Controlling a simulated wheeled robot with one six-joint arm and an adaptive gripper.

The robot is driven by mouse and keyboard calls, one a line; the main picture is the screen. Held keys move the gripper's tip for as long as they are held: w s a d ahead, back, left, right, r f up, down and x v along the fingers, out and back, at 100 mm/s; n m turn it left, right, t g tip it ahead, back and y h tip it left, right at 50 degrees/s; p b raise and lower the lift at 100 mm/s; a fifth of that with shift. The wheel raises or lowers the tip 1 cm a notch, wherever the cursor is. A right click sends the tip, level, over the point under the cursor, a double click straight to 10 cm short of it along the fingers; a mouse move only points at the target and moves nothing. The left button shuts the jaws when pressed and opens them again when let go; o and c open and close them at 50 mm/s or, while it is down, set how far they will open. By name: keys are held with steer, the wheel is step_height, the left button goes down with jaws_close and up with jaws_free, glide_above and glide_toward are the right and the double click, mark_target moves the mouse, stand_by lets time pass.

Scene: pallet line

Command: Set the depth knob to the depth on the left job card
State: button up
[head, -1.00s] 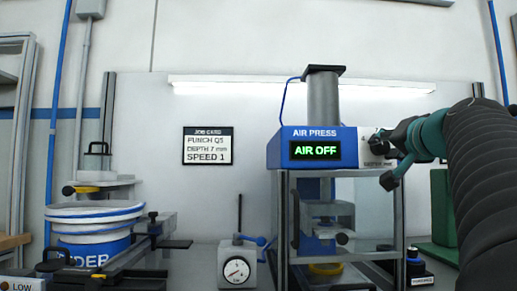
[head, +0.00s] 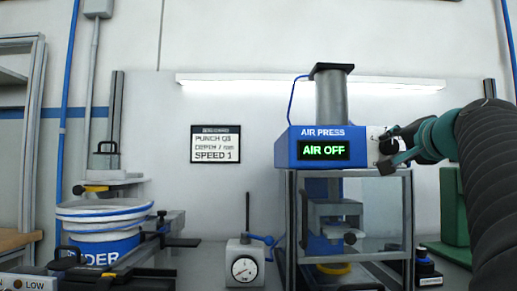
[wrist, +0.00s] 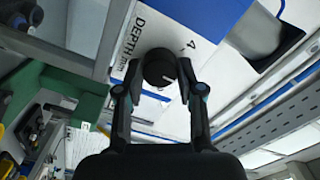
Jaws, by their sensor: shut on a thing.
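The black depth knob (wrist: 160,68) sits between my fingertips in the wrist view, beside the printed word DEPTH and a 4. A short pale mark shows on its face; the setting it points to cannot be read. My gripper (head: 386,155) is shut on the knob at the right of the press front; it also shows in the wrist view (wrist: 160,88). The air press (head: 315,133) has a blue head and a display reading AIR OFF. The job card (head: 215,144) hangs on the wall left of the press. It reads PUNCH Q5, DEPTH 7 mm, SPEED 1.
A dial gauge (head: 244,268) stands left of the press frame (head: 290,225). A blue and white drum (head: 102,222) and a clamp rail (head: 140,255) are at the left. A green block (head: 453,205) stands behind my arm on the right.

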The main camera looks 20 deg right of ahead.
steer(key=o, duration=1.1)
steer(key=shift+o, duration=0.2)
steer(key=v, duration=0.7)
steer(key=shift+s, duration=0.25)
